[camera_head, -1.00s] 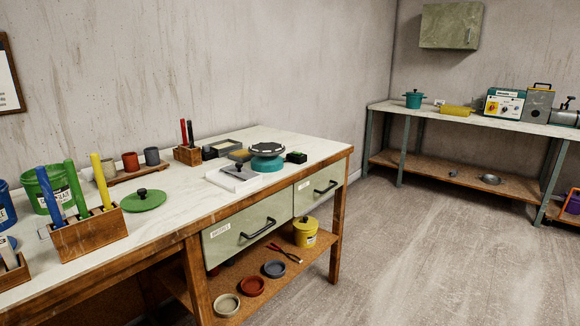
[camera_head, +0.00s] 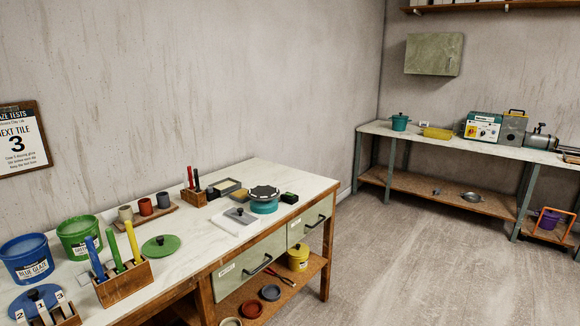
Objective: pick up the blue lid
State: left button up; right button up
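The blue lid (camera_head: 35,299) lies on the near left end of the white-topped workbench, a round disc with a dark knob on top. A small wooden rack with numbered white tags stands in front of it and hides part of its lower edge. The open blue glaze bucket (camera_head: 27,262) stands just behind the lid. Neither of my grippers shows in the head view.
A wooden holder (camera_head: 124,284) with blue, green and yellow sticks stands right of the lid. A green lid (camera_head: 160,246) and an open green bucket (camera_head: 79,238) are behind. Drawers (camera_head: 250,264) front the bench. The floor (camera_head: 400,250) to the right is clear.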

aim_at(27, 302)
jog(key=u, duration=1.55)
